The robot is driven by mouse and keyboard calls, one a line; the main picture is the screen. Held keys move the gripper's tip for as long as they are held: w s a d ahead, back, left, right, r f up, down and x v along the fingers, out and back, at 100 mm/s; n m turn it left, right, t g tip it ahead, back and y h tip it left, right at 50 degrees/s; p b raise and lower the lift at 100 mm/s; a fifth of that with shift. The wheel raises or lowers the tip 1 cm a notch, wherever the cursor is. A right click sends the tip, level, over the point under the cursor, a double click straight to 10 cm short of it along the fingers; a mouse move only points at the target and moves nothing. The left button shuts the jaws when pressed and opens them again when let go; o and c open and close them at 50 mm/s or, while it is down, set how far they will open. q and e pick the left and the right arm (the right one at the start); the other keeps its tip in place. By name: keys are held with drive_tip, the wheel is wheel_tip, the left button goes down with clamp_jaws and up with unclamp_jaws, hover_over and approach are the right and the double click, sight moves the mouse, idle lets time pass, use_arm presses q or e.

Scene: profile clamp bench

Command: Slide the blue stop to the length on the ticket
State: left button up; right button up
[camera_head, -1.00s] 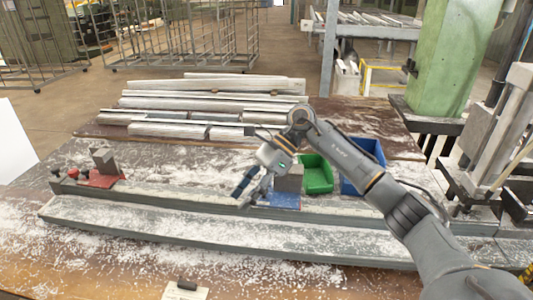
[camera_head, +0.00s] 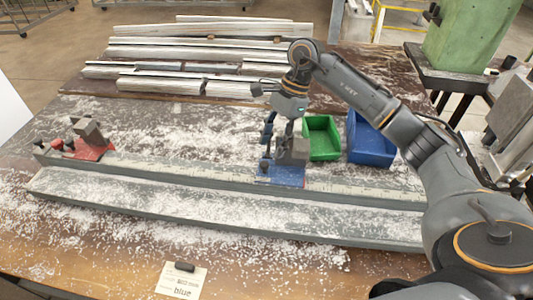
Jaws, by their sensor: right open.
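The blue stop (camera_head: 281,176) sits on the grey rail (camera_head: 210,174), right of the rail's middle, with a grey block (camera_head: 292,150) standing on its base. My right gripper (camera_head: 279,130) points down at the top of this block, open. One dark finger shows left of the block; I cannot tell whether the fingers touch it. The ticket (camera_head: 180,276) lies at the front edge with a dark piece on it. The word "blue" is legible, the smaller print is not. My left gripper is not in view.
A red stop (camera_head: 90,148) with a grey block is at the rail's left end. A long grey profile (camera_head: 220,213) lies in front of the rail. A green bin (camera_head: 322,138) and a blue bin (camera_head: 370,140) stand behind the blue stop. White chips cover much of the bench.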

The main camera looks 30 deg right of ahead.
sight(264, 163)
drive_tip(key=shift+p+x, duration=0.6)
drive_tip(key=shift+x, duration=2.15)
clamp_jaws()
